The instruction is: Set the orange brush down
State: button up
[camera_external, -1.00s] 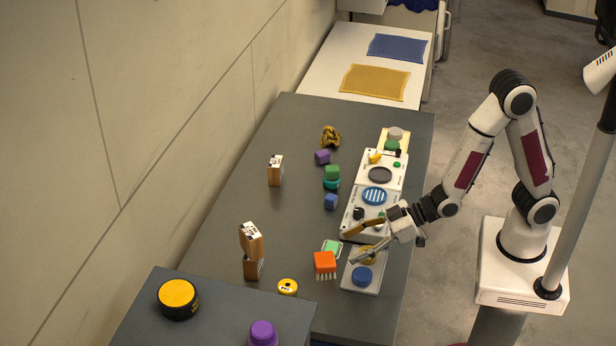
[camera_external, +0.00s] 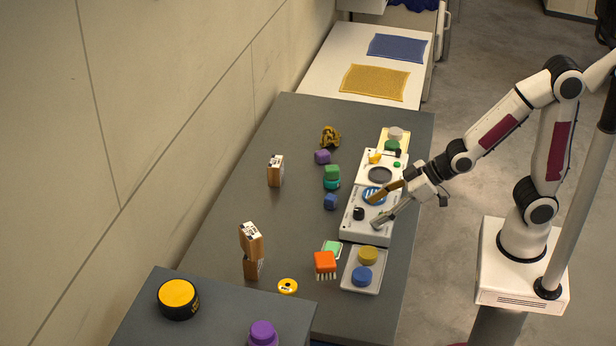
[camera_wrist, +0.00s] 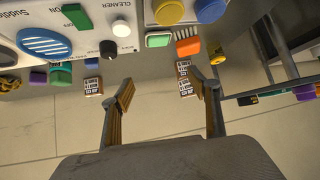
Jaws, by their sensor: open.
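The orange brush (camera_external: 325,263) stands on the dark table with its pale bristles down, just left of the light tray and beside a green-edged white piece (camera_external: 332,248). It also shows in the wrist view (camera_wrist: 189,47), beyond my gripper. My gripper (camera_external: 375,210) is open and empty, over the white panel unit, up and to the right of the brush and clear of it. Its two fingers also show spread apart in the wrist view (camera_wrist: 164,88), with nothing between them.
The light tray (camera_external: 346,283) holds a yellow and a blue round piece. The white panel unit (camera_external: 381,229) carries knobs and discs. Wooden blocks (camera_external: 251,242), a yellow ring (camera_external: 288,286) and small coloured pieces stand on the table (camera_external: 225,225). Its middle-left part is clear.

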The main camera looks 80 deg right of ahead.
jog(key=s+d+r+m+g+h, duration=0.1)
jog(key=s+d+r, duration=0.1)
jog(key=s+d, duration=0.2)
jog(key=s+d+r+m+g+h, duration=0.1)
jog(key=s+d, duration=0.3)
jog(key=s, duration=0.6)
jog(key=s+d+r+g, duration=0.2)
jog(key=s+d+r, duration=0.2)
jog(key=s, duration=0.4)
jog(key=shift+d+m+h, duration=0.3)
jog(key=shift+m+h, duration=0.1)
